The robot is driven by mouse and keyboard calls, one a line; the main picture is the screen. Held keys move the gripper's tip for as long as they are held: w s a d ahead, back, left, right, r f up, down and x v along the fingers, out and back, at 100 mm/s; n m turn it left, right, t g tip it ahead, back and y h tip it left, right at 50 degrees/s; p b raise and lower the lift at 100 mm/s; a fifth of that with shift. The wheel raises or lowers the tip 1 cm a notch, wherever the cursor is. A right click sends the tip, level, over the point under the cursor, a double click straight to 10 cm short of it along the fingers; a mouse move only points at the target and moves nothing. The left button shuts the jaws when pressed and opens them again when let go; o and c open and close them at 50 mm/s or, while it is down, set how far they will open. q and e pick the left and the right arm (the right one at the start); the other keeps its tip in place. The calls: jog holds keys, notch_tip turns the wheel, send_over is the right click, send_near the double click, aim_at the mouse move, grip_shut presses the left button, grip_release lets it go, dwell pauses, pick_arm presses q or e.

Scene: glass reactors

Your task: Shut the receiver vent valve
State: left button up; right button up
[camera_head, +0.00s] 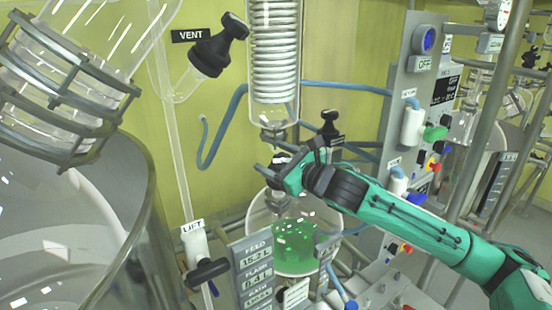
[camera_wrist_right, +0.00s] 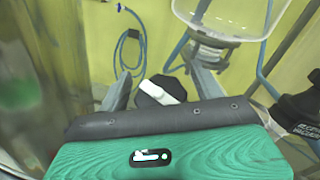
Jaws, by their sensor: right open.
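My right gripper (camera_head: 272,172) is open, below the coiled glass condenser (camera_head: 274,50) and above the receiver flask (camera_head: 294,248) holding green liquid. In the right wrist view a black knob (camera_wrist_right: 160,92) with a white bar lies between the spread fingers of my right gripper (camera_wrist_right: 162,82). I cannot tell whether the fingers touch it. In the head view the gripper mostly hides this knob. Another black-handled valve (camera_head: 329,124) stands behind the gripper, its label too small to read. A large black knob (camera_head: 216,52) sits beside a VENT sign at upper left. My left gripper is out of view.
A large glass vessel (camera_head: 150,190) fills the left side. A LIFT valve (camera_head: 207,270) and a stack of readout plates (camera_head: 257,265) stand in front. A control panel (camera_head: 412,90) with valves is at right. Blue hoses (camera_head: 232,115) run along the yellow wall.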

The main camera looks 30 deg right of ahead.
jog(key=c, duration=1)
jog(key=shift+m+h, duration=0.4)
jog(key=shift+m, duration=0.1)
